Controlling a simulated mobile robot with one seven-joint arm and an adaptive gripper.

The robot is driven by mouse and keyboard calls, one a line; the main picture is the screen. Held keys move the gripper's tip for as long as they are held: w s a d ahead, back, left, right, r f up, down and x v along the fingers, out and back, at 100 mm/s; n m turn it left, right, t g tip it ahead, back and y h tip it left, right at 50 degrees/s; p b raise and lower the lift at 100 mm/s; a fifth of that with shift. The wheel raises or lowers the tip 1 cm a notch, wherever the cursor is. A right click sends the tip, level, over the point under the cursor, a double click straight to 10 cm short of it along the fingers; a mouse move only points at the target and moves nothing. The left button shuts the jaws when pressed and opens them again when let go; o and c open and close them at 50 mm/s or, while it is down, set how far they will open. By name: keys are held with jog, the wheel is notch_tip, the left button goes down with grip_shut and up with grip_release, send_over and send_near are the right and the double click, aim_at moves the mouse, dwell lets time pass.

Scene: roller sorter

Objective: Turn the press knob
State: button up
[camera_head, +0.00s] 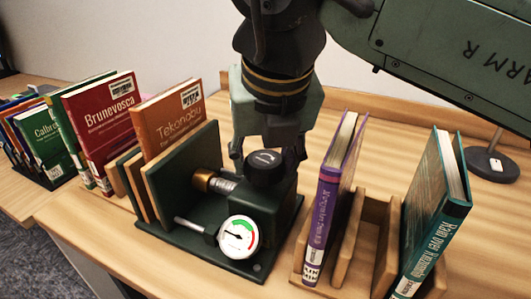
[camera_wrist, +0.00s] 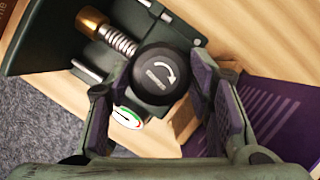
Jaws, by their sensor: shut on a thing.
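The press knob (camera_head: 264,167) is a round black knob with a white curved arrow, on top of a dark green press (camera_head: 250,208). It also shows in the wrist view (camera_wrist: 160,73), between the two fingers. My gripper (camera_head: 266,152) reaches down from above and is shut on the knob, one finger on each side. A round gauge (camera_head: 238,236) with a white face and a green and red band faces the front of the press. A brass-ended screw with a spring (camera_head: 212,182) runs from the press body towards a green plate (camera_head: 185,170).
An orange-brown book (camera_head: 172,115) stands behind the green plate, with a red book (camera_head: 103,115) further left. A purple book (camera_head: 330,195) and a teal book (camera_head: 437,210) stand in a wooden rack at right. A lamp base (camera_head: 492,163) sits far right.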

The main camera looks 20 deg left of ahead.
jog(key=o, duration=1.1)
jog(key=shift+o, duration=0.2)
jog(key=shift+r, duration=0.1)
jog(key=v, duration=1.1)
jog(key=shift+s+r, duration=0.25)
jog(key=shift+r, duration=0.1)
jog(key=shift+s+d, duration=0.1)
jog(key=shift+d, duration=0.05)
